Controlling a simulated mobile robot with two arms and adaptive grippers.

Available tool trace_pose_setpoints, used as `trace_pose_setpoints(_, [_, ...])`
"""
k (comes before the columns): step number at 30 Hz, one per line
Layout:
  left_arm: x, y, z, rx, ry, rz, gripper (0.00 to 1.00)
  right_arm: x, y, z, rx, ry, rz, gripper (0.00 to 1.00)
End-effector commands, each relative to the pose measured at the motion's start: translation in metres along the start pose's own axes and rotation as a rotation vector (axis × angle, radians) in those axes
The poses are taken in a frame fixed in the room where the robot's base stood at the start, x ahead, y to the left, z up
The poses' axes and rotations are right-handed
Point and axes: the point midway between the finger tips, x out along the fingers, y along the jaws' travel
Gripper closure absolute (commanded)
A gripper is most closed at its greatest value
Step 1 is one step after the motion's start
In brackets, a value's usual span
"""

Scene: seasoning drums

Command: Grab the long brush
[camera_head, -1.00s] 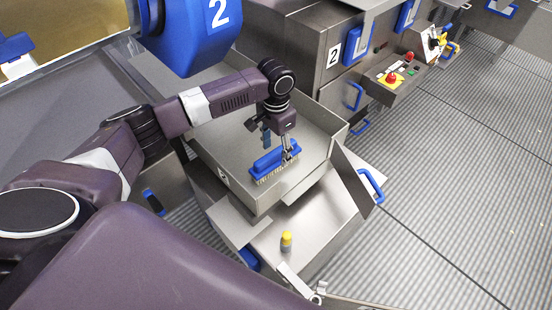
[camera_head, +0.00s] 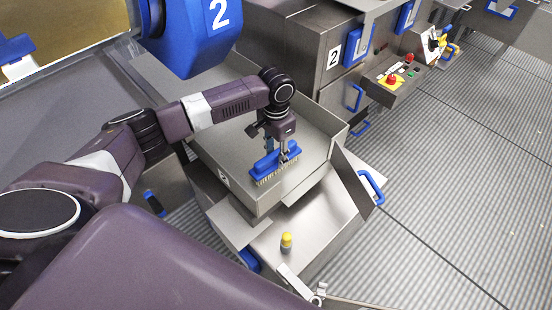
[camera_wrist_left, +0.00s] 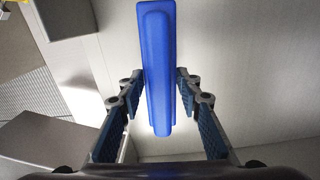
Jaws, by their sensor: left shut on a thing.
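The long brush (camera_head: 265,166) has a blue back and pale bristles pointing down. It is in the open metal tray (camera_head: 214,160), near the tray's front wall. In the left wrist view the brush's blue back (camera_wrist_left: 159,60) runs up the middle of the picture. My left gripper (camera_head: 284,158) is over the brush from above, one finger on each side. In the left wrist view the left gripper (camera_wrist_left: 160,97) is shut on the brush's back. Whether the bristles touch the tray floor cannot be told. My right gripper is not in view.
The tray's raised walls surround the brush. A small yellow-topped container (camera_head: 286,241) stands on the lower metal surface in front. A blue machine part marked 2 (camera_head: 195,35) hangs at upper left. A control panel (camera_head: 395,79) is at right, with open ribbed floor (camera_head: 460,190).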

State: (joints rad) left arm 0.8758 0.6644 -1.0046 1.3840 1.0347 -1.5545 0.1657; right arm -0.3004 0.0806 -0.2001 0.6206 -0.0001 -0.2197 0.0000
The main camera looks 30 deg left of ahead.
Motion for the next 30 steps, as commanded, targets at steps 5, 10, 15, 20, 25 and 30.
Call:
trace_pose_setpoints(5, [-0.006, 0.000, -0.001, 0.000, 0.001, 0.000, 0.93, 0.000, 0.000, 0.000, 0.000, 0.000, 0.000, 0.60])
trace_pose_setpoints(10, [-0.024, 0.000, -0.001, 0.001, 0.003, 0.000, 0.93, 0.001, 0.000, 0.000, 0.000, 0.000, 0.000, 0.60])
trace_pose_setpoints(15, [-0.060, -0.001, -0.002, 0.001, 0.007, -0.001, 0.93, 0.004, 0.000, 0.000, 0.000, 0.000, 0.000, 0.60])
trace_pose_setpoints(20, [-0.101, -0.001, -0.002, 0.001, 0.006, -0.001, 0.93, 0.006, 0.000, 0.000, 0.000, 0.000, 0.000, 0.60])
trace_pose_setpoints(25, [-0.142, 0.000, -0.002, 0.000, 0.005, -0.001, 0.93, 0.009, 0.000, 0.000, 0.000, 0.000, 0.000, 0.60])
trace_pose_setpoints(30, [-0.173, 0.000, -0.001, 0.001, 0.004, 0.000, 0.93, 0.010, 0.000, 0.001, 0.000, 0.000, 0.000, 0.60])
